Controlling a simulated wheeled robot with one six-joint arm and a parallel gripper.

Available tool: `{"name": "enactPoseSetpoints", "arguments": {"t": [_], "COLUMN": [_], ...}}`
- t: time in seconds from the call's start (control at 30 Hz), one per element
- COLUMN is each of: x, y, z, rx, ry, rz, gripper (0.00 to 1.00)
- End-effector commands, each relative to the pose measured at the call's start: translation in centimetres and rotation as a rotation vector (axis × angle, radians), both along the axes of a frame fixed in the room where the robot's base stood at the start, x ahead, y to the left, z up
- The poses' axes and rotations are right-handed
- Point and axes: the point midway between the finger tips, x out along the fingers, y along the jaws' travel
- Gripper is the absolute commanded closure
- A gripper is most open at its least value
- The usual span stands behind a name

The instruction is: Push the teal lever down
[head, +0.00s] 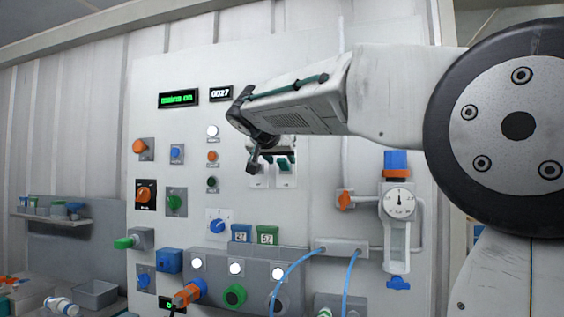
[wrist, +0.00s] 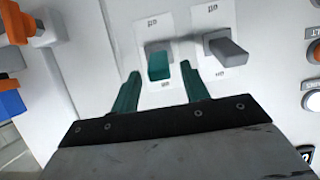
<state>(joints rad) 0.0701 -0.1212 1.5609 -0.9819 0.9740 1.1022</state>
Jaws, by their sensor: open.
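The teal lever (wrist: 159,66) sticks out of a white switch plate in the wrist view. It lies between the tips of my gripper (wrist: 161,76), whose two teal fingers stand apart on either side of it. I cannot tell whether either finger touches it. In the head view the teal lever (head: 284,164) shows on the right one of two white plates, partly behind my arm. My gripper (head: 254,155) is seen there from the side, its fingers partly hidden.
A grey lever (wrist: 227,50) sits on the plate beside the teal one in the wrist view. A gauge (head: 399,203) with a blue-topped valve stands to the right. Knobs and buttons fill the panel's left, with two blue cables (head: 350,280) below.

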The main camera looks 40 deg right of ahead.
Motion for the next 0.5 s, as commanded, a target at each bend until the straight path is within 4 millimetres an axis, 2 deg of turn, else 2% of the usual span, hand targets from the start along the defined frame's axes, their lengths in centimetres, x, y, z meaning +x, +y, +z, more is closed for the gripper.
{"name": "enactPoseSetpoints", "arguments": {"t": [0.2,0.47,0.5], "x": [1.1,1.2,1.2], "y": [-1.5,-1.5,-1.5], "z": [-0.7,-0.8,-0.8], "rx": [-0.001,0.0,0.0], "ry": [0.001,0.0,0.0], "rz": [0.0,0.001,0.001], "gripper": [0.55,0.55,0.6]}}
